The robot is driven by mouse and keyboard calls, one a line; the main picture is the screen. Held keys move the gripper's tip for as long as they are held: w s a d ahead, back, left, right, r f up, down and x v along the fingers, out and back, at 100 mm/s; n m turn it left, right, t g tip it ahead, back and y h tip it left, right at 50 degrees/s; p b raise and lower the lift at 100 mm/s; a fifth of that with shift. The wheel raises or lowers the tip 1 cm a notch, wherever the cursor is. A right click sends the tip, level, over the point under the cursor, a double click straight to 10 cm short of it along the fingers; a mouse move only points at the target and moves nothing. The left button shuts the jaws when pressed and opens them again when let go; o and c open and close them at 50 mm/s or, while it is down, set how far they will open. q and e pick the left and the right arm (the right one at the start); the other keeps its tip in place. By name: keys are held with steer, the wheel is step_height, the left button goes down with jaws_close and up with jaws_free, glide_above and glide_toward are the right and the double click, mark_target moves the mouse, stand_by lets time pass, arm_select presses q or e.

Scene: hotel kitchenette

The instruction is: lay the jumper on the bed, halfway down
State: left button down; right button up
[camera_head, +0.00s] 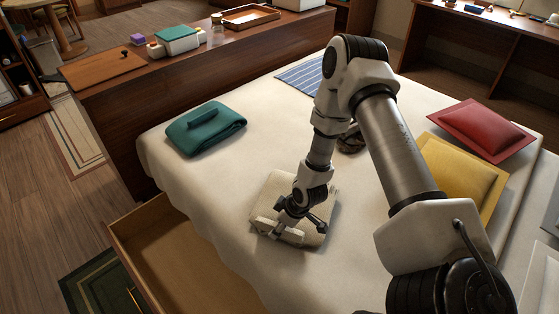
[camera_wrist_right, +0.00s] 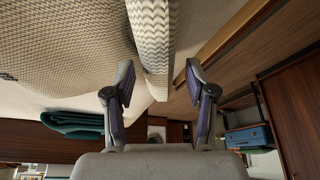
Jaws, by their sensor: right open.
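A cream folded knit (camera_head: 262,200), which looks like the jumper, lies on the bed (camera_head: 225,205) near its front edge. My right gripper (camera_head: 295,222) is over the knit's near part and hides some of it. In the right wrist view, my right gripper (camera_wrist_right: 159,75) has its fingers apart. A patterned strip of the knit (camera_wrist_right: 153,45) runs down between them; I cannot tell whether either finger touches it. My left gripper is in neither view.
A teal folded cloth (camera_head: 205,128) lies at the bed's left end. Red (camera_head: 481,128) and yellow (camera_head: 462,176) cushions and a blue striped cloth (camera_head: 300,76) lie further back. An open wooden drawer (camera_head: 165,258) stands out below the bed. Bare sheet lies between teal cloth and knit.

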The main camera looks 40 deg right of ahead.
steer(key=p+v, duration=0.8)
steer(key=v, duration=0.4)
steer(key=s+a+f+m+g+h, duration=0.1)
steer(key=s+a+f+m+g, duration=0.1)
steer(key=s+a, duration=0.3)
steer(key=s+a+f+m+g+h, duration=0.1)
steer(key=s+a+f+m+g, duration=0.1)
steer(key=s+a, duration=0.4)
steer(key=s+m, duration=0.1)
steer(key=s, duration=0.4)
steer(key=shift+s+a+f+m, duration=0.15)
steer(key=shift+a+f+m, duration=0.1)
steer(key=shift+f+m, duration=0.15)
